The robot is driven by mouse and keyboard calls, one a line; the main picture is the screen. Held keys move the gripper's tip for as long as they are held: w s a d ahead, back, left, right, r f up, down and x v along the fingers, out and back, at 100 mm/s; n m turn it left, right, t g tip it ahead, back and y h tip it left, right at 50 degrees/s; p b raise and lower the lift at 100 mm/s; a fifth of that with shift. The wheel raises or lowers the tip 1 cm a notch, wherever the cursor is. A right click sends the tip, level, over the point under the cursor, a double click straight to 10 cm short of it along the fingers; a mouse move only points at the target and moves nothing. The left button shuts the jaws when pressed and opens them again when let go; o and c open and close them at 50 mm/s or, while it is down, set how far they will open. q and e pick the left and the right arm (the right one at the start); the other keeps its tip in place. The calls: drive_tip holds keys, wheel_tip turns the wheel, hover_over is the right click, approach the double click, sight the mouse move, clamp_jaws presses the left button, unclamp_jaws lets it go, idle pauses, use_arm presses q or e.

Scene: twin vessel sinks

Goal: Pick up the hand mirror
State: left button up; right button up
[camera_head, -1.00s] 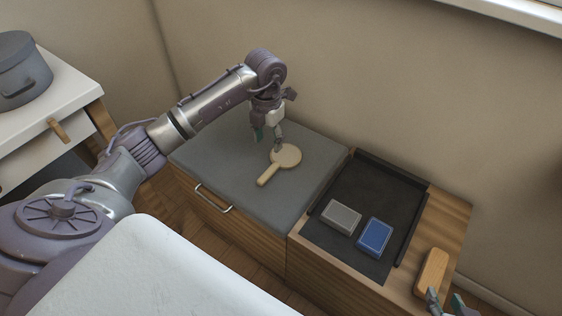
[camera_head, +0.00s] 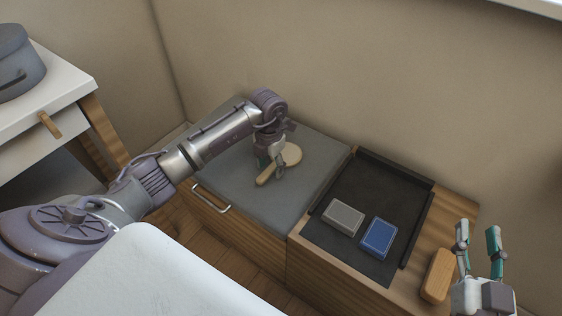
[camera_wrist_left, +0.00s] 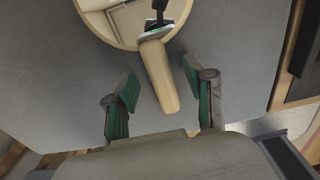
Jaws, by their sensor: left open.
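The hand mirror (camera_head: 291,155) lies on the grey cabinet top, with a round light-wood head and a short handle pointing to the front left. In the left wrist view its handle (camera_wrist_left: 158,76) reaches between the two green-padded fingers, and its reflective face is partly visible at the top. My left gripper (camera_head: 271,175) is over the handle and hides part of it in the head view. The left gripper is open, with gaps on both sides of the handle in the left wrist view (camera_wrist_left: 160,92). My right gripper (camera_head: 479,238) is at the lower right, fingers apart and empty.
A black tray (camera_head: 385,183) on the wooden cabinet to the right holds a grey box (camera_head: 343,217) and a blue box (camera_head: 379,238). A wooden block (camera_head: 437,275) lies beside the tray, near my right gripper. A grey pot (camera_head: 18,62) stands on the white counter at left.

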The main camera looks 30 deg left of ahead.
use_arm(q)
drive_tip(key=shift+f, duration=0.15)
clamp_jaws()
idle(0.4)
